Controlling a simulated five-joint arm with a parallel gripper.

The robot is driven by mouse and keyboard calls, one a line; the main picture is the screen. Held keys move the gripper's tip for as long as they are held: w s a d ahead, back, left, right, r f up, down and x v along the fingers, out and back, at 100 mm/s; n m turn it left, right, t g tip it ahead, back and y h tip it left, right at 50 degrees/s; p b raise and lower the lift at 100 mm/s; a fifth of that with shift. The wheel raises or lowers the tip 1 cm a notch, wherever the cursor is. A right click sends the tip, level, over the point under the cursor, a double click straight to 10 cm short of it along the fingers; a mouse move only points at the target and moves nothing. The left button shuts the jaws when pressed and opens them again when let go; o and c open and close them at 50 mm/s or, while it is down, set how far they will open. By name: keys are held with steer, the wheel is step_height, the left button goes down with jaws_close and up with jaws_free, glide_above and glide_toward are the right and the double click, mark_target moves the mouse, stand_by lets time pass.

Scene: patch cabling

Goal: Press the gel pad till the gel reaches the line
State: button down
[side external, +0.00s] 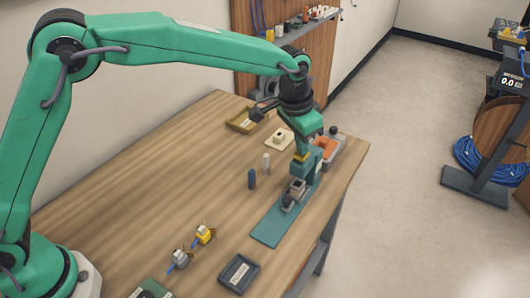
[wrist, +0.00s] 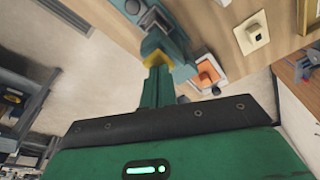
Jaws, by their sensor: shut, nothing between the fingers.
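An orange piece (side external: 325,148) sits in a pale tray at the table's right edge, behind my gripper; it may be the gel pad, but I cannot be sure. In the wrist view the orange piece (wrist: 208,72) shows a raised block on it, to the right of my fingers. No gel level or line can be made out. My gripper (side external: 300,157) is shut and empty, pointing down with yellow at its tips.
A teal mat (side external: 270,226) with a grey clamp-like device (side external: 293,194) lies in front. A cream square with a knob (side external: 279,138), a blue cylinder (side external: 252,179) and a white cylinder (side external: 266,163) stand left. A dark tray (side external: 239,273) is near the front. The table's left-middle is clear.

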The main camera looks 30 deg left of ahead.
steer(key=shift+r, duration=3)
steer(key=shift+a, duration=0.1)
steer(key=shift+s+a+r, duration=0.1)
steer(key=shift+a+r, duration=0.1)
steer(key=shift+r, duration=0.1)
steer(key=s+a+r+n+t, duration=0.1)
steer(key=s+a+r+n, duration=0.1)
steer(key=s+a+r, duration=0.35)
steer(key=s+a+r+n+t, duration=0.1)
steer(key=s+a+r, duration=0.2)
steer(key=s+a, duration=0.55)
steer(key=s+a+f+n+t+y, duration=0.1)
steer(key=s+a+f+n, duration=0.2)
steer(key=s+a, duration=0.9)
steer(key=s+f, duration=0.2)
steer(key=s, duration=0.1)
steer(key=shift+a+f+t, duration=0.15)
steer(key=shift+f+t, duration=0.05)
steer(key=shift+t, duration=0.1)
